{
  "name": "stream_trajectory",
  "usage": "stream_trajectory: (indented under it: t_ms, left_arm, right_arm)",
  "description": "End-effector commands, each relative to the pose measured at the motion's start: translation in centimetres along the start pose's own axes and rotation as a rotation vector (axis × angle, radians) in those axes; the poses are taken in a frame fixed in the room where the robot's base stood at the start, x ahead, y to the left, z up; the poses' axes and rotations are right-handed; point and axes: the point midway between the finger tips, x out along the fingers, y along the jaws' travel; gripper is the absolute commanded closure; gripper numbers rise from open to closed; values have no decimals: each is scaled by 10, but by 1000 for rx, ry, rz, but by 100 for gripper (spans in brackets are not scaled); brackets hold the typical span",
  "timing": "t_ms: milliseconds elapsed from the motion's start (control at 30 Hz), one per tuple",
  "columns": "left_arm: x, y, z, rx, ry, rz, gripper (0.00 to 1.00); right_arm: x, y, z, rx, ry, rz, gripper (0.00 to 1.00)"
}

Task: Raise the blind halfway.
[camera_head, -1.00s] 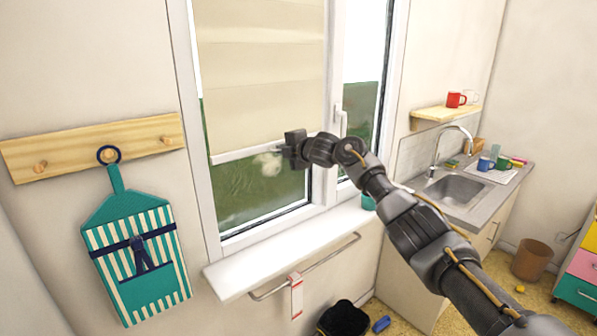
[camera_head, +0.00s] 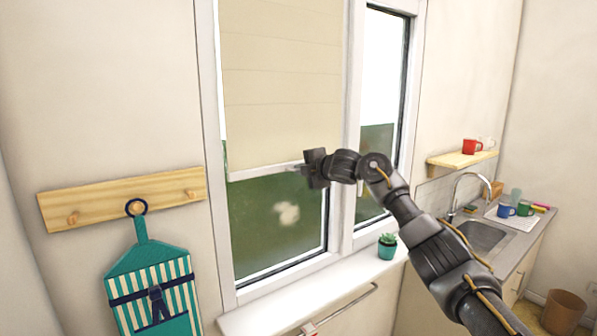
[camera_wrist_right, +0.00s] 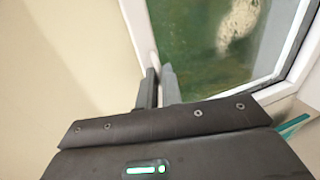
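The beige blind (camera_head: 283,90) hangs over the upper part of the left window pane, with bare glass showing below it. Its white bottom bar (camera_head: 258,173) is roughly level. My right gripper (camera_head: 301,168) is at the right end of this bar. In the right wrist view the fingers (camera_wrist_right: 159,75) are close together, with the bar (camera_wrist_right: 139,30) running in between them, so they look shut on it. The exact contact is small and partly hidden. My left gripper is not in view.
A white sill (camera_head: 310,295) with a small potted plant (camera_head: 387,246) lies below the window. A wooden peg rack (camera_head: 110,200) holding a striped teal apron (camera_head: 152,285) is on the left wall. A shelf (camera_head: 462,159) and sink (camera_head: 475,236) are at the right.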

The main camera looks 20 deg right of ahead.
Motion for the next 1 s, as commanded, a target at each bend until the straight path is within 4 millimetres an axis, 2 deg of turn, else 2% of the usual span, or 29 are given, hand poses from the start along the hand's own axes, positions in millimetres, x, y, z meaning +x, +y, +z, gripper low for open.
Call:
stream_trajectory:
  t_ms: [33, 167, 433, 567, 667, 800, 1000]
  left_arm:
    - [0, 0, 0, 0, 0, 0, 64]
    - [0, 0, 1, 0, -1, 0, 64]
    - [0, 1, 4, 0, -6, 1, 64]
    - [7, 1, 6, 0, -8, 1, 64]
    - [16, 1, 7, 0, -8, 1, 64]
    - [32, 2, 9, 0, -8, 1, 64]
    - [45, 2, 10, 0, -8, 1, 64]
  right_arm:
    - [0, 0, 0, 0, -1, 0, 88]
    - [0, 0, 0, 0, 0, 0, 72]
    - [0, 0, -1, 0, 1, -1, 72]
    - [-7, -2, 0, -1, 2, 1, 72]
    - [-21, -4, 0, -2, 1, 3, 72]
    - [-50, -4, 0, -4, 0, 4, 72]
    - [-86, -3, 0, -3, -1, 2, 72]
